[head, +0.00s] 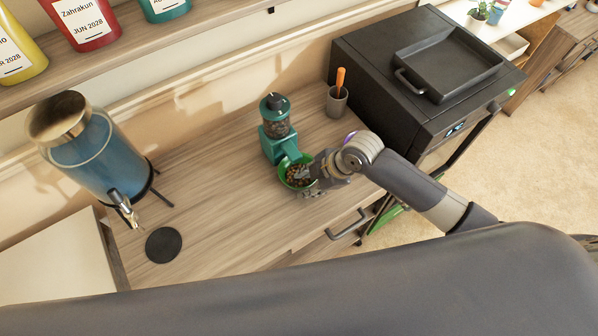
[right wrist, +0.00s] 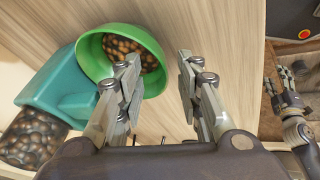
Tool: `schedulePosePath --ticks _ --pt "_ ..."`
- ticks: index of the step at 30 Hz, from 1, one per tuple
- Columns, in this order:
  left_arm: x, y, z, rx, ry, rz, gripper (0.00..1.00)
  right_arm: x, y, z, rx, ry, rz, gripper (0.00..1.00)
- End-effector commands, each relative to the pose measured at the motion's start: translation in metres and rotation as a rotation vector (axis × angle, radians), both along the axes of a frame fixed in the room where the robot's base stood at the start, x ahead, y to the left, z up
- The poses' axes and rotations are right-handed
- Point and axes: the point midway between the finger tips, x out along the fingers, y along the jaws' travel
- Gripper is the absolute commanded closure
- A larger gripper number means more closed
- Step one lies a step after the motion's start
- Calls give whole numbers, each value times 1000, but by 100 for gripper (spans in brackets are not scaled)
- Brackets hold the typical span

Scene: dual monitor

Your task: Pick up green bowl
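The green bowl (head: 282,172) stands on the wooden counter just in front of the teal grinder (head: 276,130) and holds brown beans. It also shows in the right wrist view (right wrist: 92,62). My right gripper (right wrist: 158,68) is open at the bowl's right side. In the right wrist view one finger overlaps the bowl's near right edge and the other is outside it; contact cannot be told. In the head view my right gripper (head: 308,176) partly hides the bowl. What appears to be my left gripper (right wrist: 284,85) is small at the right wrist view's edge; its opening is unclear.
A blue dispenser (head: 98,150) on a stand and a black round coaster (head: 163,244) are at the left. A grey cup (head: 336,103) with an orange-handled tool stands behind. A black appliance (head: 375,75) bears a tray (head: 480,72). The counter's middle (head: 220,205) is clear.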

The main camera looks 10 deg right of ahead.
Motion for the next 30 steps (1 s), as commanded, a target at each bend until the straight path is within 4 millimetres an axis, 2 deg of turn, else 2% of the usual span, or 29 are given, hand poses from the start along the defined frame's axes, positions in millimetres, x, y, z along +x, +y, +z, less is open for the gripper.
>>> schedulePosePath --ticks 1,7,16,20,21,30 --pt "0 0 5 0 1 0 49 1 2 -4 0 4 -2 67" --pt "-1 1 7 1 1 0 49 6 8 -22 1 0 -1 67" --pt "-1 2 7 2 2 0 49 7 9 -25 -1 -1 0 67" --pt "-1 1 7 2 2 0 49 7 9 -25 0 -1 0 96" --pt "-1 1 7 1 2 0 49 7 9 -25 0 -1 0 100" --pt "-1 1 7 1 2 -1 49 7 9 -24 1 -3 -1 100"
